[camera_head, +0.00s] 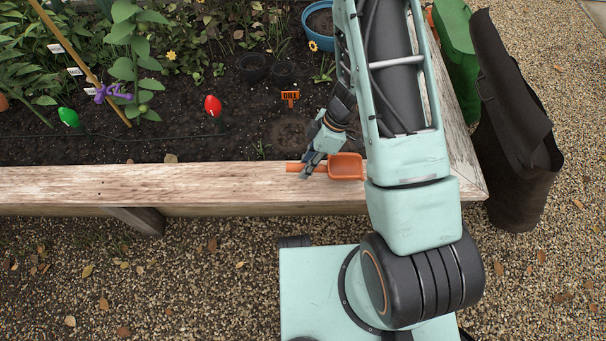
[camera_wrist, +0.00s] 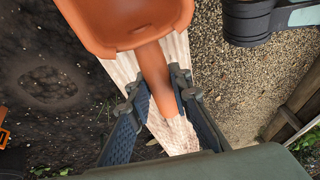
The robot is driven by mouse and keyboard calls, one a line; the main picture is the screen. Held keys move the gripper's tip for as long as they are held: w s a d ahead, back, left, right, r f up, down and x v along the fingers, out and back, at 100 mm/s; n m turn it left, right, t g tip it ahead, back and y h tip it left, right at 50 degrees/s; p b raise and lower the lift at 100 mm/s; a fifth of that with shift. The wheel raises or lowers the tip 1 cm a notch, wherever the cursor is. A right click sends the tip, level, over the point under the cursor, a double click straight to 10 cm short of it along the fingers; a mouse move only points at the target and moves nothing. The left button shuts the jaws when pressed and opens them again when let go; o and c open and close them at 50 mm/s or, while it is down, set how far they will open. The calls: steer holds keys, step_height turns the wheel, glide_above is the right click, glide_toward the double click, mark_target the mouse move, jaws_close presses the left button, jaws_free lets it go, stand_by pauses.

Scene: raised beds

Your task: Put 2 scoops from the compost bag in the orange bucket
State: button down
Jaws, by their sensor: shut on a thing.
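An orange scoop (camera_head: 346,167) is at the wooden front ledge of the raised bed. Its bowl looks empty. My gripper (camera_head: 308,169) is shut on the scoop's handle; the wrist view shows the handle (camera_wrist: 158,88) between the two fingers. I cannot tell whether the scoop touches the ledge. A tall dark bag (camera_head: 507,150), perhaps the compost bag, stands on the gravel right of the bed; its contents do not show. No whole orange bucket shows; a small orange sliver (camera_head: 430,18) peeks out beside my arm at the top, too hidden to name.
The wooden ledge (camera_head: 130,185) runs along the bed's front. The bed holds plants, a red marker (camera_head: 212,105), a green marker (camera_head: 69,117), an orange sign (camera_head: 290,97) and a blue pot (camera_head: 311,38). A green object (camera_head: 457,55) stands beside the dark bag. Gravel lies in front.

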steer(key=shift+w+d+x, duration=0.15)
steer(key=shift+x, duration=0.75)
steer(key=shift+w+d+x, duration=0.1)
steer(key=shift+w+x, duration=0.05)
steer(key=shift+x, duration=0.75)
steer(key=c, duration=1.8)
jaws_free()
steer(key=shift+f, duration=0.15)
steer(key=shift+o, duration=0.2)
steer(key=shift+f+b, duration=0.2)
steer(key=shift+b, duration=0.3)
steer(key=shift+f+b, duration=0.15)
steer(key=shift+b, duration=0.25)
steer(key=d+p+v, duration=0.1)
steer(key=p+v, duration=0.4)
steer(key=v, duration=0.6)
steer(key=shift+s, duration=0.4)
steer(key=shift+f, duration=0.1)
